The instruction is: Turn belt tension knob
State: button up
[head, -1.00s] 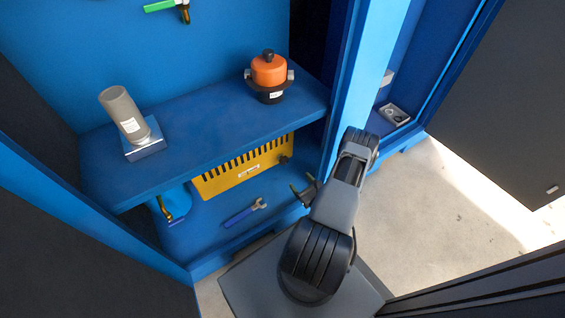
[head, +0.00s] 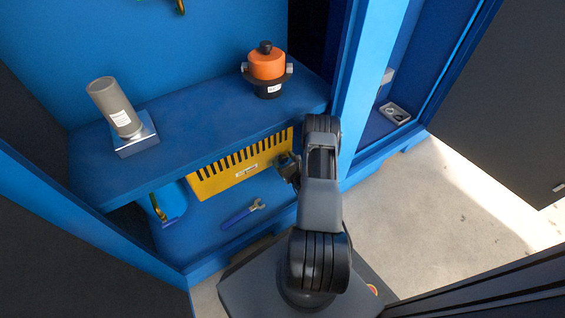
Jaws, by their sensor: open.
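The yellow slotted guard (head: 238,164) sits under the blue shelf, with a small white label on its face. A small dark knob (head: 281,159) is at the guard's right end, partly hidden by my gripper. I take it for the belt tension knob. My gripper (head: 286,166) is at that right end, close to the knob, with its jaws open. I cannot tell whether the jaws are around the knob or touching it.
The blue shelf (head: 200,140) overhangs the guard and holds a grey cylinder (head: 113,104) and an orange-topped unit (head: 266,70). A blue wrench (head: 243,214) lies on the lower floor. A blue post (head: 356,90) stands right of my arm.

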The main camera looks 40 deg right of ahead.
jog(key=shift+c, duration=0.5)
jog(key=c, duration=0.8)
jog(key=shift+a, duration=0.35)
jog(key=shift+d, duration=0.2)
jog(key=shift+m, duration=0.4)
jog(key=m, duration=0.3)
jog(key=shift+m, duration=0.4)
jog(key=shift+d+m, duration=0.1)
jog(key=shift+m, duration=1.9)
